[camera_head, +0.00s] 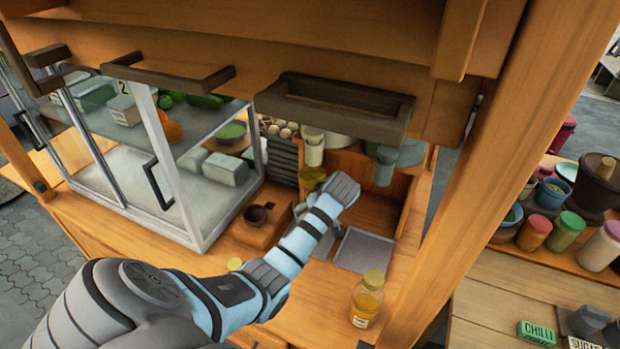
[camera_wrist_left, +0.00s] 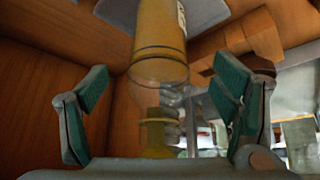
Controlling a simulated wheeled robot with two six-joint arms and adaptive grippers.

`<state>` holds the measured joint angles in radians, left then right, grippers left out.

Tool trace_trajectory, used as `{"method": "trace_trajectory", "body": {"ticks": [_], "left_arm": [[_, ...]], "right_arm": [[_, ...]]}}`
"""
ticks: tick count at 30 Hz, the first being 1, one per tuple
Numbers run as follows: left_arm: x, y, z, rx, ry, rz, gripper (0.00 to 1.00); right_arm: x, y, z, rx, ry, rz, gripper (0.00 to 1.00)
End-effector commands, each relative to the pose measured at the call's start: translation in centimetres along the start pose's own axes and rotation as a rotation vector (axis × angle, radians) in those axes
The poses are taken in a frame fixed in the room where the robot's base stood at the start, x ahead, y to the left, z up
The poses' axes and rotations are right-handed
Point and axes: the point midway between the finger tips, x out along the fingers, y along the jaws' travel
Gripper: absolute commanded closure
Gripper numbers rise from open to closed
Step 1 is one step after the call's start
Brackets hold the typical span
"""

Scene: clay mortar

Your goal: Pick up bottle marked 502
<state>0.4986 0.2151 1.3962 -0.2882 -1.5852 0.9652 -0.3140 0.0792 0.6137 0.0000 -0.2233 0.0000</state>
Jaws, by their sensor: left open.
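My left arm reaches in from the left in the head view, and its dark grey end with the left gripper (camera_head: 342,187) is inside the wooden stall. In the left wrist view the left gripper (camera_wrist_left: 165,72) is open, with teal pads apart. A yellow cylinder (camera_wrist_left: 160,32) with a partly cut-off white marking shows beyond and between the fingers, with clear glass below it and another yellow piece (camera_wrist_left: 155,135). I cannot read 502 on it. A yellow-capped glass bottle (camera_head: 367,300) with a pale label stands on the counter; its marking is unreadable. My right gripper is not in view.
A glass display case (camera_head: 175,170) stands left of the arm. A dark wooden handle block (camera_head: 335,103) hangs above it. A grey tray (camera_head: 363,250) lies near the gripper, and a wooden post (camera_head: 500,150) stands at the right. Jars (camera_head: 565,230) stand on the far right counter.

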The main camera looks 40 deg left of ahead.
Motion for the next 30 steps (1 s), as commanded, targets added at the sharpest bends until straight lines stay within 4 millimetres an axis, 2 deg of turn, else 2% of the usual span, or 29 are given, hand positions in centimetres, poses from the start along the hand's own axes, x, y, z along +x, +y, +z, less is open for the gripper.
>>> {"method": "trace_trajectory", "body": {"ticks": [7,14,19,27,30], "left_arm": [[4.5,-0.9,0.3,-0.001,-0.001,-0.005,0.19],[4.9,-0.9,0.2,-0.001,-0.001,-0.003,0.19],[4.8,-0.9,0.3,-0.001,-0.001,-0.003,0.45],[4.8,-0.9,0.2,-0.001,-0.001,-0.002,0.86],[4.8,-0.9,0.3,-0.001,-0.001,-0.003,0.86]], "right_arm": [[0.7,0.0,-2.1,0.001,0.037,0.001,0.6],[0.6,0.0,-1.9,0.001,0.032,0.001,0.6],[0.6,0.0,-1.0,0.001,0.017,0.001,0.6],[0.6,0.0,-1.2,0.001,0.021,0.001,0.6],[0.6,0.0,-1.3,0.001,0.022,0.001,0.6]]}}
